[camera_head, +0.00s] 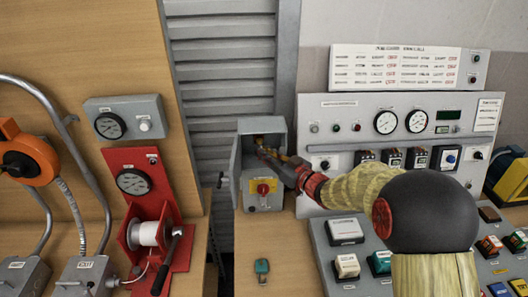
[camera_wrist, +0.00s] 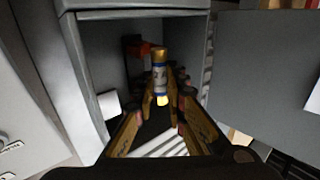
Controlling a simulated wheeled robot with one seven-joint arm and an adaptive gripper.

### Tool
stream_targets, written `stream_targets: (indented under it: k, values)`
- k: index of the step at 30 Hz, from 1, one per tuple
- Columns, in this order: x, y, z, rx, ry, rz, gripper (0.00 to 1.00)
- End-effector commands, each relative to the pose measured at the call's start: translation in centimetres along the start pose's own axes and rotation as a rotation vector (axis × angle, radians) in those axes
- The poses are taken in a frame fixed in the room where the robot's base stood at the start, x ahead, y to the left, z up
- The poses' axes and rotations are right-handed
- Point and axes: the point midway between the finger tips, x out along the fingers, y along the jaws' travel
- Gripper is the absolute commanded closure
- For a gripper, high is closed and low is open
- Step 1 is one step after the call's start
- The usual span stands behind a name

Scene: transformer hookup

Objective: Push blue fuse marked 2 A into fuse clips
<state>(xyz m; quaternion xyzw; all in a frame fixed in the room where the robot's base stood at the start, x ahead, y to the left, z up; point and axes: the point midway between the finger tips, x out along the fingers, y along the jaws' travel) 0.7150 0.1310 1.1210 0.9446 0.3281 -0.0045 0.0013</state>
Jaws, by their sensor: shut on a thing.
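A fuse with a blue band and brass-coloured end caps (camera_wrist: 160,74) stands between my fingertips in the wrist view; its marking is too small to read. My gripper (camera_wrist: 160,98) is shut on it, inside the open grey box (camera_wrist: 88,62). A red block (camera_wrist: 138,49) shows behind the fuse, at the back of the box. The fuse clips cannot be made out, and I cannot tell whether the fuse touches them. In the head view my gripper (camera_head: 275,158) reaches from the right into the box (camera_head: 247,130), and the fuse is too small to tell.
The box door (camera_head: 235,166) hangs open at left in the head view. A red-and-yellow switch (camera_head: 263,188) sits on the box front below the opening. A grey meter panel (camera_head: 345,109) stands close to the right. A green-tagged object (camera_head: 262,267) lies on the otherwise clear wooden bench.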

Motion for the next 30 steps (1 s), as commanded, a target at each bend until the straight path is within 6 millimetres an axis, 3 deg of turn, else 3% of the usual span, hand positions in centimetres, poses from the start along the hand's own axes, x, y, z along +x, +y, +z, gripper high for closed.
stream_targets:
  k: [30]
  values:
    - [1.1, 0.8, 0.0, 0.000, 0.000, 0.000, 1.00]
